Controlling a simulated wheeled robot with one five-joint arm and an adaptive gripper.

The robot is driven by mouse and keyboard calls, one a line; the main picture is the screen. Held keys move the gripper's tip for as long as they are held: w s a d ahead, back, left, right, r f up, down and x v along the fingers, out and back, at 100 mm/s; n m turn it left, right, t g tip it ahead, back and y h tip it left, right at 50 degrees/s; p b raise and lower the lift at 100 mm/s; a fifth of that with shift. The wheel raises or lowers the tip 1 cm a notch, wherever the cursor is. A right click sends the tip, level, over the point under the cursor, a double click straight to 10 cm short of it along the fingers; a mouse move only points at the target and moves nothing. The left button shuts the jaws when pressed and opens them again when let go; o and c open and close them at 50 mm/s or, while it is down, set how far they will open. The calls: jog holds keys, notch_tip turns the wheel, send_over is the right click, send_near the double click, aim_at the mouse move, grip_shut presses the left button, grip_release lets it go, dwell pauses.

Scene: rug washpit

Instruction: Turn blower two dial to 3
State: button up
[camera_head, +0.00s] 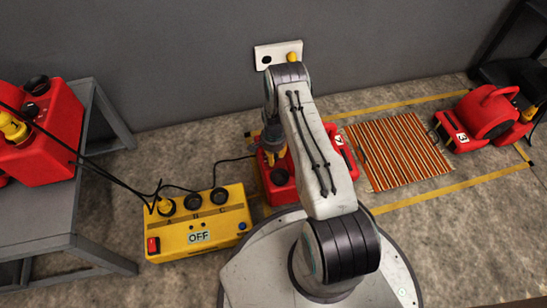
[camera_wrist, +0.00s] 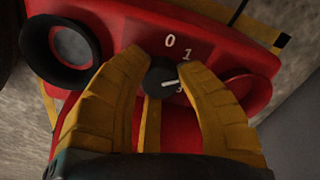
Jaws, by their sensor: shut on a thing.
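Blower two is the red blower (camera_head: 280,193) beside the yellow box, partly hidden behind my arm; its number plate reads 2. In the wrist view its red panel (camera_wrist: 235,62) carries a small black dial (camera_wrist: 160,79) with a white pointer. The printed marks 0 and 1 show above the dial, and part of a 3 shows at its lower right. The pointer points right; the mark beyond it is hidden by a finger. My gripper (camera_wrist: 160,82) has its yellow fingers shut on the dial from both sides; it also shows in the head view (camera_head: 272,155).
A yellow power box (camera_head: 198,240) reading OFF stands left of blower two, with cables. A striped rug (camera_head: 398,150) lies on the floor to the right, then blower three (camera_head: 485,118). Another red machine (camera_head: 45,135) sits on a grey table (camera_head: 60,225) at left.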

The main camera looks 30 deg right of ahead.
jog(key=m+b, duration=0.1)
jog(key=m, duration=0.5)
jog(key=shift+f, duration=0.1)
jog(key=shift+m+b, duration=0.3)
dwell(0.4)
jog(key=o, duration=1.2)
jog(key=shift+w+r, duration=0.1)
jog(key=shift+r, duration=0.15)
jog(key=shift+r, duration=0.65)
jog(key=shift+s+r, duration=0.2)
jog(key=shift+r, duration=2.9)
jog(key=shift+c, duration=0.3)
